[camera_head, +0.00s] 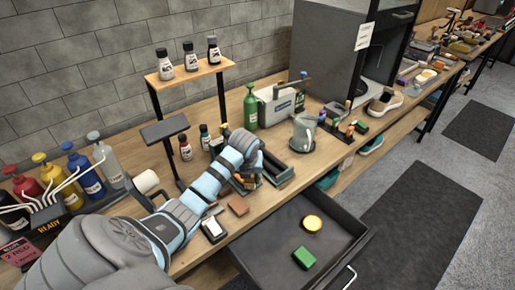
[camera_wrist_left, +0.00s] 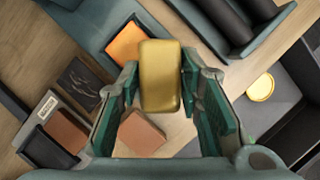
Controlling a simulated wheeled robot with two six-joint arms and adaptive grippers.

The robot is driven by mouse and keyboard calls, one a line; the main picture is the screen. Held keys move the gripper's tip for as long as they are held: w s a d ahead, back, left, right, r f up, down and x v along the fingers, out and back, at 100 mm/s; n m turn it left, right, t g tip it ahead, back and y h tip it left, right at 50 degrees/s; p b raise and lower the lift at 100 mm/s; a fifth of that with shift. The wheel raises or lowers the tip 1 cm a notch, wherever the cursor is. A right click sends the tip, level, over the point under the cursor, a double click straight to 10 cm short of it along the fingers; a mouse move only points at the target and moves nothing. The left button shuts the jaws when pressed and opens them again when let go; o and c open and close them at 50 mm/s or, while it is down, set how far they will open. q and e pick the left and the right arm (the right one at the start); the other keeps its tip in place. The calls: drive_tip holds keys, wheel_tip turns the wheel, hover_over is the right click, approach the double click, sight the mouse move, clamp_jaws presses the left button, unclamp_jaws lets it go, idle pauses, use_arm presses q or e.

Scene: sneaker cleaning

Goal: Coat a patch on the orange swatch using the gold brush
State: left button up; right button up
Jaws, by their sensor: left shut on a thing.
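The gold brush (camera_wrist_left: 160,82), a rounded gold block, is held between the green finger pads of my left gripper (camera_wrist_left: 159,95) in the left wrist view. The orange swatch (camera_wrist_left: 123,46) lies on a teal surface just beyond and left of the brush. The brush overlaps the swatch's right edge in this view; I cannot tell whether they touch. In the head view my left arm reaches over the bench from the left, and its gripper (camera_head: 246,166) hides much of what is beneath it. My right gripper is not in view.
A brown block (camera_wrist_left: 142,134) lies below the gripper, and a dark patterned piece (camera_wrist_left: 82,82) lies to its left. An open drawer (camera_head: 270,242) holds a yellow round thing (camera_head: 312,223) and a green block (camera_head: 304,257). A green bottle (camera_head: 250,108) stands behind the gripper.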

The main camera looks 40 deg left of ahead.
use_arm(q)
wheel_tip(320, 180, up, 3)
drive_tip(key=shift+r+p, duration=0.1)
drive_tip(key=shift+p, duration=0.7)
wheel_tip(320, 180, up, 2)
drive_tip(key=shift+p, duration=1)
wheel_tip(320, 180, up, 3)
drive_tip(key=p, duration=0.3)
drive_tip(key=shift+r, duration=0.1)
